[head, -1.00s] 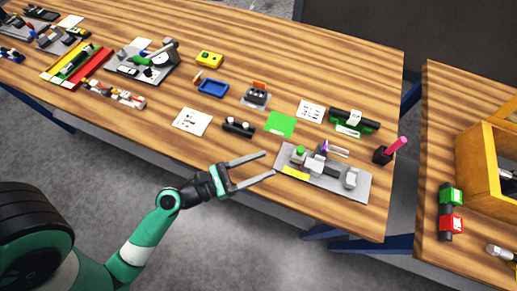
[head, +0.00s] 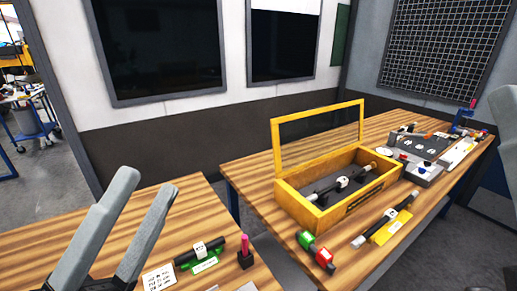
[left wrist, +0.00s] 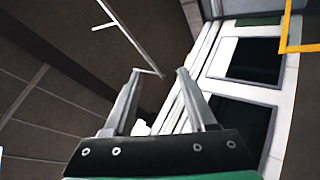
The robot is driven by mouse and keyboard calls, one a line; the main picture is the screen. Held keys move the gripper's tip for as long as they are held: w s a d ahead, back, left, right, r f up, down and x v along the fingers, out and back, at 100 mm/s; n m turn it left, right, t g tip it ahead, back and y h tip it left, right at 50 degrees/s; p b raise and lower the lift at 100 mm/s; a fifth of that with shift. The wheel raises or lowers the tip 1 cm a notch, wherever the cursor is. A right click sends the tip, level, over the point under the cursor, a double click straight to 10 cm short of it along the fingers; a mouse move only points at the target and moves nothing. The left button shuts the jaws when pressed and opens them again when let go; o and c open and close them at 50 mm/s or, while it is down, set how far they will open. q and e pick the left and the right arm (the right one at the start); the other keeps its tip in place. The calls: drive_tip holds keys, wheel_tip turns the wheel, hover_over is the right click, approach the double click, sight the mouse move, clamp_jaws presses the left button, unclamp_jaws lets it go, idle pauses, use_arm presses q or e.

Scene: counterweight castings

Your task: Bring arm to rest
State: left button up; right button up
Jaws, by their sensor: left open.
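My left gripper (head: 150,210) is large and close at the lower left of the head view, its two grey fingers pointing up. In the left wrist view its fingers (left wrist: 158,85) are spread apart with nothing between them, and the gripper is open and empty. It stands in front of the near table (head: 190,205).
An open yellow-framed wooden box (head: 290,200) stands on the far table. A red and green part (head: 316,250) lies in front of it. Dark panels (head: 155,45) hang on the wall.

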use_arm(q)
drive_tip(key=s+a+r+m+t+y, duration=0.2)
drive_tip(key=a+r+m+t+y, duration=0.35)
drive_tip(key=r+m+y, duration=0.45)
wheel_tip(320, 180, up, 36)
drive_tip(key=m+p, duration=0.2)
drive_tip(key=p, duration=3.5)
wheel_tip(320, 180, down, 36)
drive_tip(key=b, duration=3.5)
drive_tip(key=shift+a+r+g+y+b, duration=0.25)
drive_tip(key=shift+a+g+y+b, duration=0.05)
drive_tip(key=shift+g, duration=0.05)
